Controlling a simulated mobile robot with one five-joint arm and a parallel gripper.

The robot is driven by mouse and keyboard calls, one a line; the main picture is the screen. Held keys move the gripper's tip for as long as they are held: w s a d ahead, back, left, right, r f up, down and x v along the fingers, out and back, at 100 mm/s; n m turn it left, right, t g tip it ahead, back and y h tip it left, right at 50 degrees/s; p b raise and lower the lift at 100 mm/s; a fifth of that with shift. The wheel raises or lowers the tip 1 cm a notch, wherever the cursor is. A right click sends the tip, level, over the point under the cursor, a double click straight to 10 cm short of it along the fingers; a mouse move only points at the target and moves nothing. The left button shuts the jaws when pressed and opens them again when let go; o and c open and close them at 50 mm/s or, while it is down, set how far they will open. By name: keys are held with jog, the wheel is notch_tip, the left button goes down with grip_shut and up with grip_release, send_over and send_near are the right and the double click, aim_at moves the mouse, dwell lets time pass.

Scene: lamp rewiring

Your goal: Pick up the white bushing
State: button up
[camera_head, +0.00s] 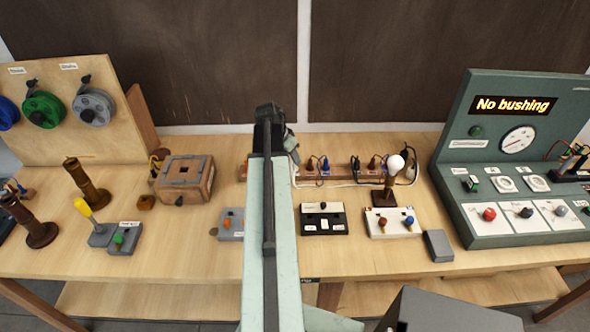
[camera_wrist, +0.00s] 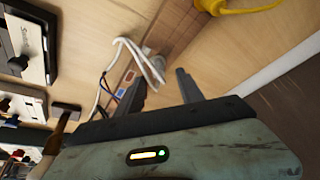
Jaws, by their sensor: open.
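I cannot make out a white bushing for certain in either view. My gripper (camera_wrist: 160,88) is open in the wrist view, its two dark fingers apart with nothing seen held between them. Behind the fingers are a looped white cable (camera_wrist: 127,45) and a wooden strip with sockets (camera_wrist: 122,75). In the head view my arm reaches up the middle of the picture over the table, and its dark end is near the back edge. The fingertips are hard to tell there, and the arm hides part of the table.
A green console (camera_head: 465,190) at the right has a display (camera_head: 513,105) reading "No bushing". A lamp with a white bulb (camera_head: 396,164) stands nearby. A wooden box (camera_head: 185,180), brown posts and a spool board (camera_head: 60,140) are at the left.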

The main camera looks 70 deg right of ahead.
aim_at(294, 167)
jog(key=b+x, duration=0.4)
jog(key=x, duration=0.1)
jog(key=shift+s, duration=0.1)
jog(key=shift+r, duration=0.15)
grip_shut()
jog(key=shift+r, duration=0.1)
